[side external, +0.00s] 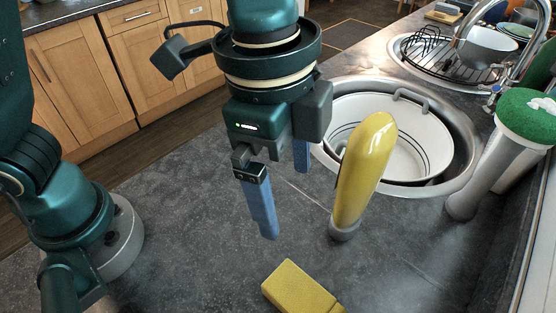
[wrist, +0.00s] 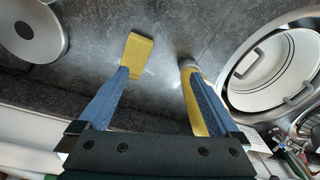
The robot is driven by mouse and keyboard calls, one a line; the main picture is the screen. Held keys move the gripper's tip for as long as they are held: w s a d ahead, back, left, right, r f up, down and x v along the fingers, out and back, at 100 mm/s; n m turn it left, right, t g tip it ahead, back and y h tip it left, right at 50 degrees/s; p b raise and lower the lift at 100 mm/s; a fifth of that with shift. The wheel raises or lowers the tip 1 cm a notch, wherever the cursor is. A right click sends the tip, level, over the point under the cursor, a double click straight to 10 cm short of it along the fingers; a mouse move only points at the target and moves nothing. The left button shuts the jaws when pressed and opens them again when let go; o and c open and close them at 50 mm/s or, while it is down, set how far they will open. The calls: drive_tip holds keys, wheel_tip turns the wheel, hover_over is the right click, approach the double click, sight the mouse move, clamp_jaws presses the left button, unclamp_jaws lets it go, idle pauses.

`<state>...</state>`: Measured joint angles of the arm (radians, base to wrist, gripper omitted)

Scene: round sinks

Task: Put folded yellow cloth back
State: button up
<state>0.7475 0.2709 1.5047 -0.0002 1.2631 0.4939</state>
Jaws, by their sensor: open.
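The folded yellow cloth (side external: 298,288) is a flat, block-shaped piece lying on the dark worktop at the bottom of the side view, cut off by the frame edge. In the wrist view the cloth (wrist: 138,50) shows just beyond the left fingertip. My gripper (side external: 285,203) has its two blue fingers apart, pointing down, with nothing between them. It hangs above the worktop, behind the cloth in the side view. The wrist view shows the gripper (wrist: 158,73) open over bare worktop.
A tall glossy yellow object (side external: 363,165) stands on the worktop close to the right of my gripper, partly hidden by a finger in the wrist view. Behind it is a round sink (side external: 466,168) holding a white basin (side external: 425,130). A green-topped white stand (side external: 485,170) is at right.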

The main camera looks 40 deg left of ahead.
drive_tip(key=s+a+n+t, duration=0.3)
drive_tip(key=a+n, duration=1.1)
drive_tip(key=a, duration=0.5)
drive_tip(key=shift+s+a+t+y, duration=0.2)
drive_tip(key=shift+t+y, duration=0.2)
drive_tip(key=shift+t, duration=0.5)
